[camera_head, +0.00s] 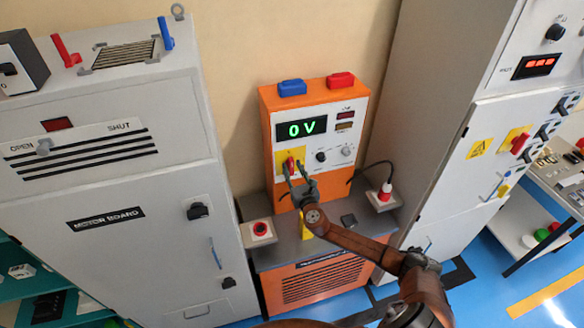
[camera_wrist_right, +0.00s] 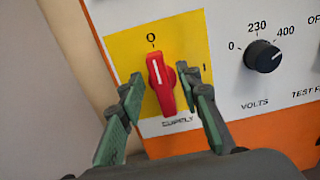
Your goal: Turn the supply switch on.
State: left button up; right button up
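The supply switch is a red rotary handle (camera_wrist_right: 160,88) on a yellow plate, labelled SUPPLY; it also shows in the head view (camera_head: 290,164). Its white line points up toward the O mark, with the I mark to its right. The display (camera_head: 301,129) of the orange test unit reads 0 V. My right gripper (camera_wrist_right: 163,88) is open, with one finger on each side of the red handle. The right finger looks close to the handle; I cannot tell whether it touches. My right gripper in the head view (camera_head: 295,172) is in front of the switch. My left gripper is not in view.
A VOLTS knob (camera_wrist_right: 263,56) sits right of the switch. Grey cabinets stand left (camera_head: 110,230) and right (camera_head: 440,150) of the unit.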

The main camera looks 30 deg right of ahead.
jog(key=shift+w, duration=0.3)
jog(key=shift+d, duration=0.1)
jog(key=shift+c, duration=0.5)
grip_shut()
